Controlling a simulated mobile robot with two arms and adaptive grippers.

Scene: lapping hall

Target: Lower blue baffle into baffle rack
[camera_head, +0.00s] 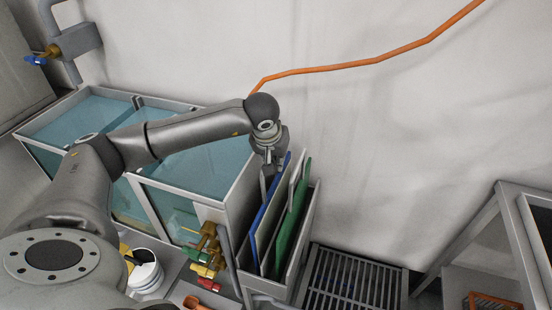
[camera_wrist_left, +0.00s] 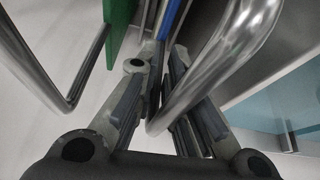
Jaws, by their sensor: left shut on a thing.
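The blue baffle (camera_head: 267,213) stands steeply, slightly tilted, at the left side of the narrow grey baffle rack (camera_head: 307,237). Its lower edge is hidden, so I cannot tell how deep it sits. My left gripper (camera_head: 270,173) is at its top end, shut on it. In the left wrist view, the fingers (camera_wrist_left: 160,95) close around a bent metal bar, with the blue baffle (camera_wrist_left: 173,18) showing as a thin strip beyond. A pale grey baffle (camera_head: 289,194) and a green baffle (camera_head: 291,227) stand to its right in the rack. My right gripper is not in view.
Glass-topped tanks (camera_head: 190,165) stand left of the rack, close beside it. Brass valves (camera_head: 208,246) and a white container (camera_head: 145,270) are in front. A dark floor grate (camera_head: 345,280) lies right of the rack. An orange hose (camera_head: 370,60) runs along the wall.

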